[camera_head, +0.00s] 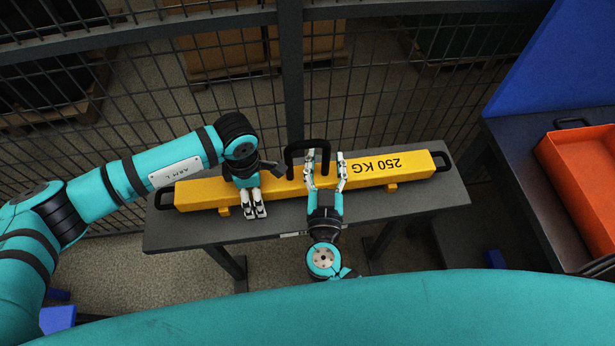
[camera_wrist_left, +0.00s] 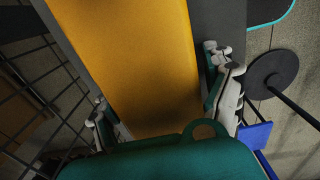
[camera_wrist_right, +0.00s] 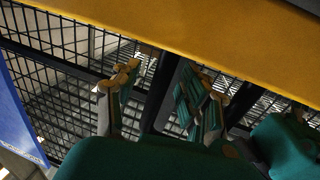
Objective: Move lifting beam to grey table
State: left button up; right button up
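The lifting beam (camera_head: 285,188) is a long yellow bar marked "250 KG", with a black handle (camera_head: 293,153) at its middle and a black grip at each end. It lies along a dark grey table (camera_head: 190,235). My left gripper (camera_head: 254,209) is over the beam's left half, fingers spread; in the left wrist view the beam (camera_wrist_left: 145,60) runs between them, with a slight gap at the right finger.
A wire mesh fence (camera_head: 375,85) stands behind the table. At the right, another dark bench (camera_head: 515,150) has a blue panel (camera_head: 560,70) and an orange bin (camera_head: 585,185). The beam's right part is clear of my arms.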

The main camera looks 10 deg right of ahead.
pick_arm(q)
jog(key=c, duration=0.9)
pick_arm(e)
grip_shut()
pick_arm(q)
jog(key=shift+w, duration=0.1)
grip_shut()
